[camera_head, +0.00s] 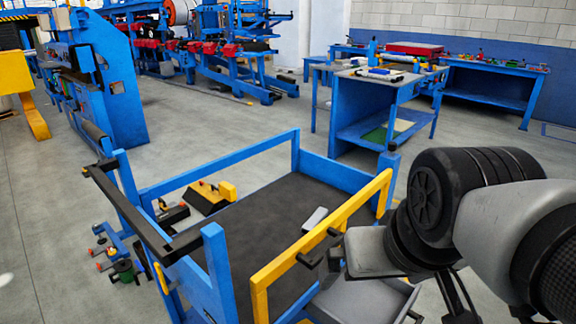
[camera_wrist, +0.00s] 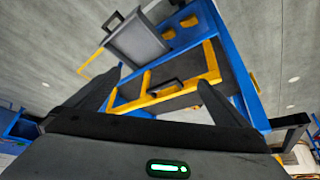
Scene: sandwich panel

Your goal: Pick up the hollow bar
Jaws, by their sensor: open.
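No part is clearly recognisable as the hollow bar. A small light grey piece (camera_head: 315,219) lies on the dark bed of the blue cart (camera_head: 265,205); whether it is hollow cannot be told. A long black bar (camera_head: 128,208) runs along the cart's left end, on top of its blue posts. My gripper (camera_head: 322,246) is beside the cart's yellow rail (camera_head: 283,265), at the right side of the cart. In the wrist view my gripper (camera_wrist: 159,78) has its two black fingers wide apart, with nothing held between them. The cart's yellow frame (camera_wrist: 147,82) shows beyond them.
A grey tray (camera_head: 370,300) hangs at the cart's right side, and also shows in the wrist view (camera_wrist: 137,42). A blue workbench (camera_head: 375,105) stands behind.

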